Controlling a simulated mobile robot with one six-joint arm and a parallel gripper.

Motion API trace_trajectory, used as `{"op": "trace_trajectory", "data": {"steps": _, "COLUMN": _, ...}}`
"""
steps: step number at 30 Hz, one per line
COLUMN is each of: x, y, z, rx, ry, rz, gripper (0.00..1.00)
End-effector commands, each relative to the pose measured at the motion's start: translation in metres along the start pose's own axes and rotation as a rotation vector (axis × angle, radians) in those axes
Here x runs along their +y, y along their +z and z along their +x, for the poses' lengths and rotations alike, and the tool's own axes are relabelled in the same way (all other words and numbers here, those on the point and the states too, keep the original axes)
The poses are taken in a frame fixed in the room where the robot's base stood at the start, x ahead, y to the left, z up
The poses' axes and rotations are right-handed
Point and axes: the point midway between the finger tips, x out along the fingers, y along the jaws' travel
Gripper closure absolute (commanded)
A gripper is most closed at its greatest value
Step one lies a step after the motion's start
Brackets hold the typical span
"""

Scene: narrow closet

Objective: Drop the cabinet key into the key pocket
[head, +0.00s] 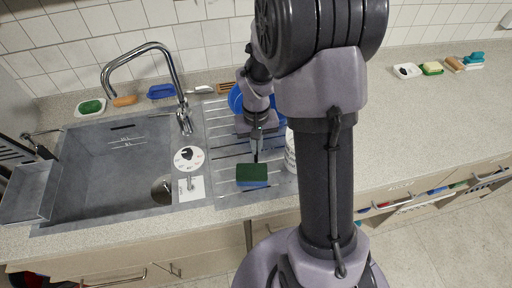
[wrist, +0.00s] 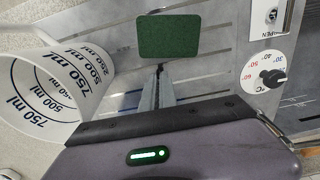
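I cannot make out the cabinet key or the key pocket in either view. My gripper (head: 256,155) points down over the ribbed drainboard, just behind a green and blue sponge (head: 252,175). In the wrist view my gripper (wrist: 159,72) shows as a narrow wedge with its fingers together. Its tip is dark, and I cannot tell whether anything thin is between the fingers. The sponge's green top (wrist: 168,36) lies just beyond the fingertips in that view.
A white measuring cup (wrist: 55,85) stands close beside my gripper. A temperature dial (head: 188,158) and a white "OPEN" panel (head: 191,188) lie between the drainboard and the sink (head: 115,170). A blue dish (head: 235,99) is behind my gripper. The right-hand counter (head: 420,115) is mostly clear.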

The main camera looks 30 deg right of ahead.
Motion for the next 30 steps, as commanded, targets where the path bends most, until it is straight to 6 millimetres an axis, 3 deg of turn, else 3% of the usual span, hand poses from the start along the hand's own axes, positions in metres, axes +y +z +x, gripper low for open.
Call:
{"op": "trace_trajectory", "data": {"steps": 7, "x": 0.0, "y": 0.0, "z": 0.002, "rx": 0.001, "ry": 0.0, "rz": 0.0, "gripper": 1.0}}
{"op": "trace_trajectory", "data": {"steps": 11, "x": -0.001, "y": 0.0, "z": 0.001, "rx": 0.001, "ry": 0.0, "rz": 0.0, "gripper": 0.76}}
{"op": "trace_trajectory", "data": {"steps": 20, "x": -0.001, "y": 0.0, "z": -0.001, "rx": 0.001, "ry": 0.0, "rz": 0.0, "gripper": 0.76}}
{"op": "trace_trajectory", "data": {"steps": 23, "x": -0.001, "y": -0.001, "z": -0.014, "rx": 0.003, "ry": 0.0, "rz": 0.0, "gripper": 0.76}}
{"op": "trace_trajectory", "data": {"steps": 30, "x": -0.001, "y": -0.001, "z": -0.084, "rx": 0.006, "ry": -0.001, "rz": 0.001, "gripper": 0.76}}
